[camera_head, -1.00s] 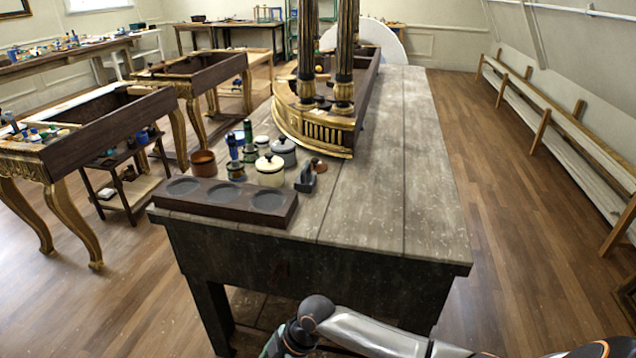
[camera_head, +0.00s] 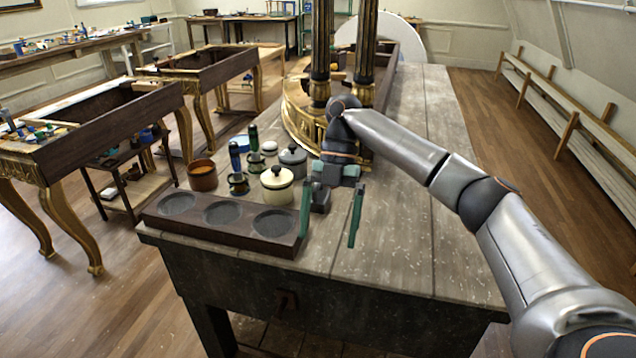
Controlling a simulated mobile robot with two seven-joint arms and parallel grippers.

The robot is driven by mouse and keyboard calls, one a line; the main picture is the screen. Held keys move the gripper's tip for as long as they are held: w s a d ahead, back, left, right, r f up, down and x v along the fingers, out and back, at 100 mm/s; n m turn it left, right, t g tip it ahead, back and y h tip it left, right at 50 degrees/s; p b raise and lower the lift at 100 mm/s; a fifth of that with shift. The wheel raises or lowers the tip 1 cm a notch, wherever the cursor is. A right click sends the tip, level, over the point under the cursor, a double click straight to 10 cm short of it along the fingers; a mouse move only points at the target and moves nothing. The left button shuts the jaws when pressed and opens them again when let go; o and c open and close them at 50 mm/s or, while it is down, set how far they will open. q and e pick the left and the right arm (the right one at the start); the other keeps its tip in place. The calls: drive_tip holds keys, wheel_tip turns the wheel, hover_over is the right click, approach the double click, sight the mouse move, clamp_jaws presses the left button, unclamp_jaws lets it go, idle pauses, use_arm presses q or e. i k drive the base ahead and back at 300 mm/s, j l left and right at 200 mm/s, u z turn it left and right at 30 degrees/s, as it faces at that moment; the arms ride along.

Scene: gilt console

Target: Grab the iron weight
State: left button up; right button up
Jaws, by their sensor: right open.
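The iron weight (camera_head: 320,201) is a small dark block on the worktable, just right of the cream lidded pot. It is partly hidden behind my right gripper. My right gripper (camera_head: 328,240) has its two green fingers spread wide and pointing down toward the near edge. In the picture the weight shows between the fingers, closer to the left one. I see no grip on it. My left gripper is not in view.
A dark wooden tray (camera_head: 149,214) with three round recesses lies at the table's front left. A cream pot (camera_head: 277,186), a grey pot (camera_head: 293,160), a brown cup (camera_head: 202,176) and bottles stand behind it. A gilt console piece (camera_head: 300,117) stands farther back. The table's right side is clear.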

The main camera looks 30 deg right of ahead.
sight(321, 196)
drive_tip(key=i+l, duration=0.85)
